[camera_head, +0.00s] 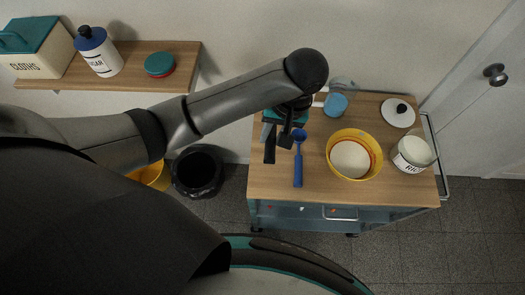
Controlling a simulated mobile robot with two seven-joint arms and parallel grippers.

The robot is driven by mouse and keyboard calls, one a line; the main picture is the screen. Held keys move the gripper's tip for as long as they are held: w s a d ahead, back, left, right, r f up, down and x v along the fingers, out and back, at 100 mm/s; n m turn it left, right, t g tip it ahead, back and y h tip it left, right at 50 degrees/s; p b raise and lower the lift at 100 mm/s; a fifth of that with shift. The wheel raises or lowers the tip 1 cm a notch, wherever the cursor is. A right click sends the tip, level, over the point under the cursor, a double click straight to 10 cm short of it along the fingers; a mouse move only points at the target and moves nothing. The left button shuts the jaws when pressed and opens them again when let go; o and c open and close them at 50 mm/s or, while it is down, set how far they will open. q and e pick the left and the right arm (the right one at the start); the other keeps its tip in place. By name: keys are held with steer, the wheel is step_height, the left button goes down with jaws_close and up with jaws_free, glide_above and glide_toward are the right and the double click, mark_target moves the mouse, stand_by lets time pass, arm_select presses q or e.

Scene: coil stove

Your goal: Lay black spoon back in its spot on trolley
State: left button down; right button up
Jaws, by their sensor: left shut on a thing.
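My left gripper (284,130) is over the left part of the wooden trolley top (315,186), pointing down. It is shut on the black spoon (270,152), of which a dark narrow part shows just below and left of the fingers. The rest of the spoon is hidden by the gripper or hard to tell from its dark parts. I cannot tell whether the spoon touches the trolley top. A blue spoon (298,168) lies just right of the gripper, its handle toward the front edge. My right gripper is not in view.
A yellow bowl (371,174), a rice canister (411,155), a white lid with a black knob (398,114) and a clear jug with blue (336,104) stand on the trolley. A black bin (199,172) stands left of it. A wall shelf (130,70) holds containers.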

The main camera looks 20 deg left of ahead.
arm_select(q)
step_height(320, 180, down, 6)
steer(key=b, duration=0.6)
glide_above(267, 173)
steer(key=f, duration=0.6)
steer(key=d+f, duration=0.1)
steer(key=f, duration=0.2)
steer(key=shift+w+f, duration=0.15)
steer(key=shift+f, duration=0.2)
steer(key=shift+f+b, duration=0.3)
steer(key=shift+f, duration=1.6)
steer(key=shift+f, duration=0.1)
steer(key=c, duration=0.6)
jaws_free()
steer(key=shift+a, duration=0.1)
steer(key=shift+c, duration=0.2)
step_height(267, 173, up, 12)
steer(key=d+p, duration=0.2)
steer(key=shift+w+d, duration=0.2)
steer(key=shift+w, duration=0.15)
